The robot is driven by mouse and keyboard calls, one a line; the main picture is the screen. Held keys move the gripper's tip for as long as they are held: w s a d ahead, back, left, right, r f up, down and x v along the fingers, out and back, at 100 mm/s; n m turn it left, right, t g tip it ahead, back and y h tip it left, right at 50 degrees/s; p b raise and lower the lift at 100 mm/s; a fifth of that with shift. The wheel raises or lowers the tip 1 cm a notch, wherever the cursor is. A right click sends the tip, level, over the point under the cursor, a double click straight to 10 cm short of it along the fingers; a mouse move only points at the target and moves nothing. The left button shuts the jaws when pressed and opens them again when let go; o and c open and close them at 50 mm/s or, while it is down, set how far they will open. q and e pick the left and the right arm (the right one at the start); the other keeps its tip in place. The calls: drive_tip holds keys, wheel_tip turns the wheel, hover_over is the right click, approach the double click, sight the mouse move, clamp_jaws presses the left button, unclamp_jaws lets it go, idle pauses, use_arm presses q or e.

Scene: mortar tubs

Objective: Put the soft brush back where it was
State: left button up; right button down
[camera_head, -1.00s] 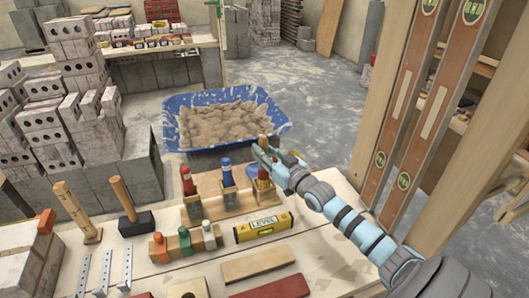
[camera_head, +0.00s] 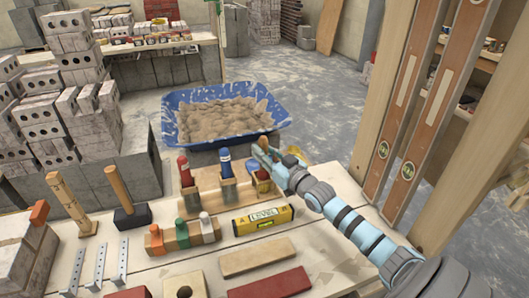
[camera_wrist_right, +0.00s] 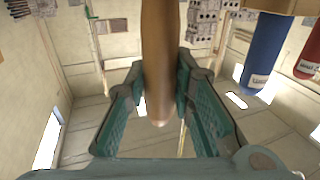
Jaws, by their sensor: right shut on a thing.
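My right gripper (camera_head: 264,150) is shut on a brown wooden handle, probably the soft brush's. The handle (camera_wrist_right: 160,60) stands between the two green fingers in the right wrist view. In the head view the gripper is above the right end of a wooden rack (camera_head: 205,203). A red-handled tool (camera_head: 185,170) and a blue-handled tool (camera_head: 226,163) stand upright in the other holders. The blue handle (camera_wrist_right: 267,50) also shows in the right wrist view. My left gripper is not in view.
A yellow level (camera_head: 263,220) lies in front of the rack. A small block with several coloured handles (camera_head: 183,236) stands left of it. A blue mortar tub (camera_head: 180,98) is behind the bench. A wooden post with tall levels (camera_head: 437,100) rises at the right.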

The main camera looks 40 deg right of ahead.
drive_tip(key=shift+f, duration=0.3)
drive_tip(key=c, duration=1.3)
unclamp_jaws()
wheel_tip(320, 180, up, 10)
